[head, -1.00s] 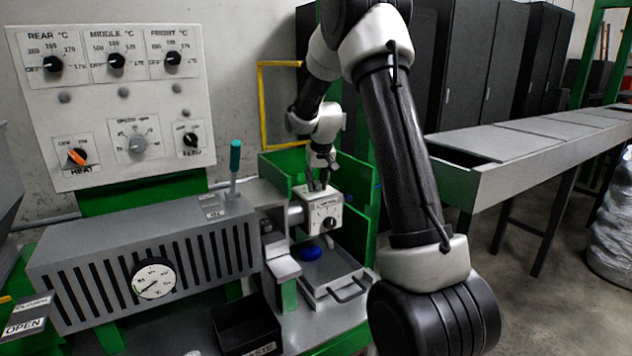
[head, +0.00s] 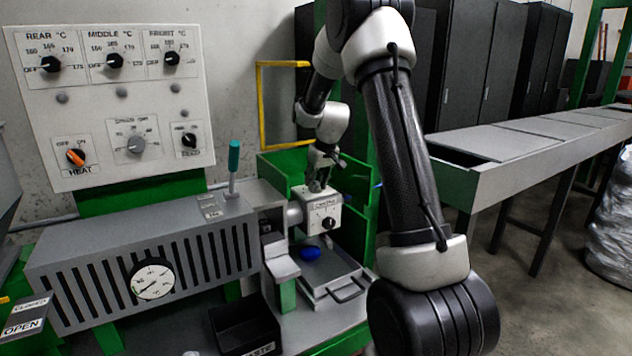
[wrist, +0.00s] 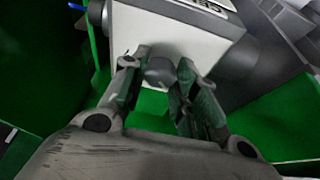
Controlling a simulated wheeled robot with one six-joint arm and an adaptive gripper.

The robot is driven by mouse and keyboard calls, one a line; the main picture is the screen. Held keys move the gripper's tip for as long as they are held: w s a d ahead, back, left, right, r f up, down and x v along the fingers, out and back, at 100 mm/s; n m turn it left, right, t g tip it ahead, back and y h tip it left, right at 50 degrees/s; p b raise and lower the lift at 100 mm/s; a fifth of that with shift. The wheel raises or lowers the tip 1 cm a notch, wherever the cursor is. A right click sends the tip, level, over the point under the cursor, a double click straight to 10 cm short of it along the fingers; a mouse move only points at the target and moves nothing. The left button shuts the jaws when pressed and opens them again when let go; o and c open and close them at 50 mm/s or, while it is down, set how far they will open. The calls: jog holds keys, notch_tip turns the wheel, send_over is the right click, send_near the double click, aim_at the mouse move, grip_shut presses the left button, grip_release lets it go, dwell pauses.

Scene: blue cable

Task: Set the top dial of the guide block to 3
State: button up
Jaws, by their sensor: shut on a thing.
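The guide block (head: 323,214) is a white box with a black dial on its front face, on the machine's right side. In the wrist view the white guide block (wrist: 170,35) fills the top middle. A dark grey round top dial (wrist: 160,73) shows between my fingertips. My gripper (head: 316,186) is above the guide block, pointing down at its top. In the wrist view my gripper (wrist: 163,64) is shut on the top dial, one finger on each side. The top dial's marks and setting cannot be read.
Green guard walls (head: 355,190) stand close behind and to the right. A teal-handled lever (head: 234,160) rises to the left. A black bin (head: 245,325) is at the front.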

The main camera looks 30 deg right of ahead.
jog(key=o, duration=1)
jog(key=shift+r, duration=0.1)
jog(key=shift+s+r, duration=0.15)
jog(key=shift+r, duration=0.15)
jog(key=s+r, duration=0.1)
jog(key=r, duration=0.1)
jog(key=s+r, duration=0.2)
jog(key=shift+d, duration=0.1)
jog(key=s, duration=1)
jog(key=shift+s+d+f, duration=0.1)
jog(key=shift+s+d, duration=0.05)
jog(key=shift+s, duration=0.15)
